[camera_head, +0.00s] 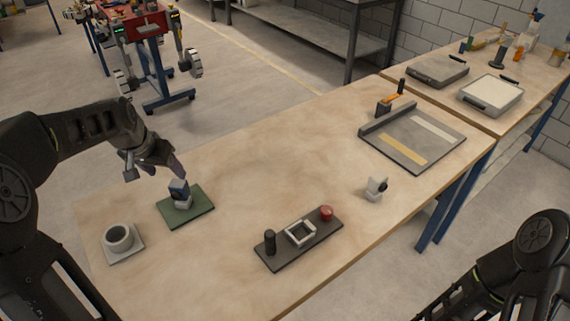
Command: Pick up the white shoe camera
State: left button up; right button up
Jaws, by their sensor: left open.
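A small white device with a round black lens-like part (376,188) stands on the wooden table, right of the middle; it looks like the white shoe camera. A second small device, dark blue-grey above and whitish below (181,195), stands on a green mat (198,215) at the left. My left gripper (153,170) is open and empty. It hangs just above and left of the blue-grey device, apart from the white one. My right arm shows at the lower right, but its gripper is outside the picture.
A dark tray (284,259) holds a black cylinder, a white square frame and a red knob. A white cup (118,237) sits on a pale square plate at the left. A grey board (412,140) lies at the back right. The table's middle is clear.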

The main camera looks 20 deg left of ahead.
aim_at(376, 183)
jog(key=k+l, duration=0.35)
jog(key=l, duration=0.15)
jog(key=k+l, duration=0.75)
jog(key=l, duration=0.25)
